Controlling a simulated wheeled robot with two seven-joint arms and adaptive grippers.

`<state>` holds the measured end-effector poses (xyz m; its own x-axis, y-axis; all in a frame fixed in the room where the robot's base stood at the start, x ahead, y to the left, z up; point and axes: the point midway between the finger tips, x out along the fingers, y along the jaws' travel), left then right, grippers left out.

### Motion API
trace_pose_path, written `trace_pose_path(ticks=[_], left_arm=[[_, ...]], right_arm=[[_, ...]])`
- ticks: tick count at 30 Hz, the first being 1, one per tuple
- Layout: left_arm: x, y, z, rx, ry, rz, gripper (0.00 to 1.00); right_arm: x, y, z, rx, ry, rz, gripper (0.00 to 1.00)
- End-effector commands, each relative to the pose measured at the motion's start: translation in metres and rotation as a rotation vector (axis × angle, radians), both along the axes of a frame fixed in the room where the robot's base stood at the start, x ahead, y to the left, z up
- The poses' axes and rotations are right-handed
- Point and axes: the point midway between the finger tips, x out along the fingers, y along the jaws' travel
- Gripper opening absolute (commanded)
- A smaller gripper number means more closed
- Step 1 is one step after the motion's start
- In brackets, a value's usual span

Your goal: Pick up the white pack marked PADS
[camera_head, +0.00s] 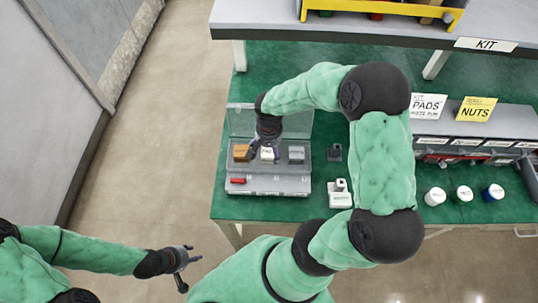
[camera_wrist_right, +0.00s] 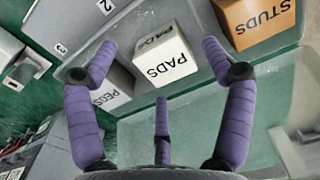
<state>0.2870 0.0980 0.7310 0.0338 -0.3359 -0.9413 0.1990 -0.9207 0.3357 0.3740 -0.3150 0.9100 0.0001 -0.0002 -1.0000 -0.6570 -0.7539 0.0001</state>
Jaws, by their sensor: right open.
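The white PADS pack (camera_head: 268,154) stands in the open clear-lidded case (camera_head: 270,187) on the green bench, between the orange STUDS pack (camera_head: 241,152) and the grey PEGS pack (camera_head: 296,153). In the right wrist view the PADS pack (camera_wrist_right: 163,58) shows its black lettering. My right gripper (camera_head: 262,152) is over the case at the PADS pack. In the wrist view its purple fingers (camera_wrist_right: 159,65) are spread around the pack, with gaps; nothing is held. I cannot tell their exact height over it. My left gripper (camera_head: 183,268) is open and empty, off the bench at lower left.
A red item (camera_head: 237,181) lies in the case's front part. A dark block (camera_head: 334,152) and a white device (camera_head: 340,194) stand right of the case. Several capped jars (camera_head: 464,194) stand further right. A KIT shelf (camera_head: 400,27) overhangs the bench's back.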

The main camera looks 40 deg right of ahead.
Motion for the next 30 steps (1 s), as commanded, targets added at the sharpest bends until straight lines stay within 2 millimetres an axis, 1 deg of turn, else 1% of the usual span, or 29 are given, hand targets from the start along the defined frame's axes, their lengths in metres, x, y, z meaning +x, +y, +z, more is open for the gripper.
trace_pose_path(ticks=[5,9,11,14,19,25,26,30], left_arm=[[0.000,0.000,-0.007,0.000,0.000,0.000,0.40],[0.000,0.000,-0.013,0.000,0.000,0.000,0.40],[0.000,0.000,-0.014,0.000,0.000,0.000,0.40],[0.000,0.000,-0.015,0.000,0.000,0.000,0.40],[0.000,0.000,-0.014,0.000,0.000,0.000,0.40],[0.000,0.000,-0.014,0.000,0.000,0.000,0.40],[0.000,0.000,-0.014,0.000,0.000,0.000,0.40],[0.000,0.000,-0.014,0.000,0.000,0.000,0.40]], right_arm=[[0.003,-0.002,-0.019,0.001,0.002,-0.001,0.82],[0.004,-0.004,-0.040,0.001,0.003,0.000,0.82],[0.005,-0.004,-0.046,0.001,0.002,-0.001,0.82],[0.005,-0.003,-0.050,0.001,0.000,-0.001,0.82],[0.005,-0.003,-0.049,0.001,-0.001,-0.001,0.82],[0.005,-0.004,-0.049,0.001,0.001,-0.001,0.26],[0.005,-0.003,-0.049,0.001,0.001,-0.001,0.23],[0.005,-0.003,-0.049,0.001,0.001,-0.001,0.23]])
